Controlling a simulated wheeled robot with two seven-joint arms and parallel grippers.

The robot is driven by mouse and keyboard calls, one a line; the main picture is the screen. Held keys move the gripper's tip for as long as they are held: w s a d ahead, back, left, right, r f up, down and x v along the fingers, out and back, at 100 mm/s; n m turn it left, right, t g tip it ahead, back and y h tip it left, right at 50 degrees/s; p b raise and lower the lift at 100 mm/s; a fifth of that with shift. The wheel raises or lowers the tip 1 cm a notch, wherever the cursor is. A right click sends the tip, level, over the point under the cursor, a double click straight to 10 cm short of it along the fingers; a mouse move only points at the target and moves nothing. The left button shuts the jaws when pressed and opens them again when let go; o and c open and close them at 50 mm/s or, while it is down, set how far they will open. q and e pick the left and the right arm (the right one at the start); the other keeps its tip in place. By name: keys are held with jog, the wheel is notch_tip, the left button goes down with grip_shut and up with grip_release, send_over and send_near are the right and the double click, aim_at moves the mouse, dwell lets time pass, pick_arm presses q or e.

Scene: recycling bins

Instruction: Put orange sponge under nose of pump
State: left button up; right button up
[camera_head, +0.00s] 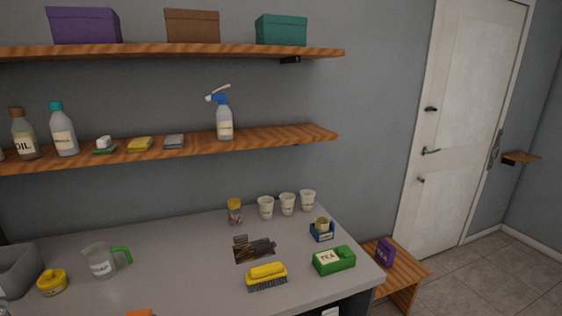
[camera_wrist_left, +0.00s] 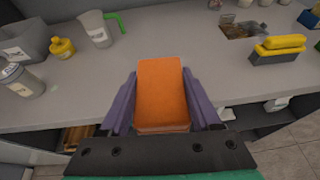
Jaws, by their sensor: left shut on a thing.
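The orange sponge (camera_wrist_left: 161,88) is a block held between the purple fingers of my left gripper (camera_wrist_left: 158,100) in the left wrist view. It is over the front edge of the grey counter. In the head view only a bit of the sponge (camera_head: 140,313) shows at the bottom edge. A pale bottle with a grey top (camera_wrist_left: 22,80), which looks like a pump, stands on the counter at the left of the wrist view, apart from the sponge. Its nose is hard to make out. My right gripper is not in view.
The grey counter (camera_head: 190,262) is clear in the middle. A clear jug with green handle (camera_head: 101,262), a yellow container (camera_head: 52,282) and a grey bin (camera_head: 18,270) stand at the left. A yellow brush (camera_head: 267,276) and a green tea box (camera_head: 334,261) are at the right.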

pick_arm(q)
jog(key=s+d+f+m+h+b, duration=0.1)
jog(key=s+d+f+h, duration=0.1)
jog(key=d+f, duration=0.3)
jog(key=s+d+f+m+h+b, duration=0.1)
jog(key=s+d+f+m, duration=0.1)
jog(key=s+d+f, duration=0.2)
jog(key=d+f, duration=0.2)
jog(key=d, duration=0.2)
jog(key=shift+s+d+h+b, duration=0.25)
jog(key=shift+s+h+b, duration=0.15)
jog(key=shift+t, duration=0.3)
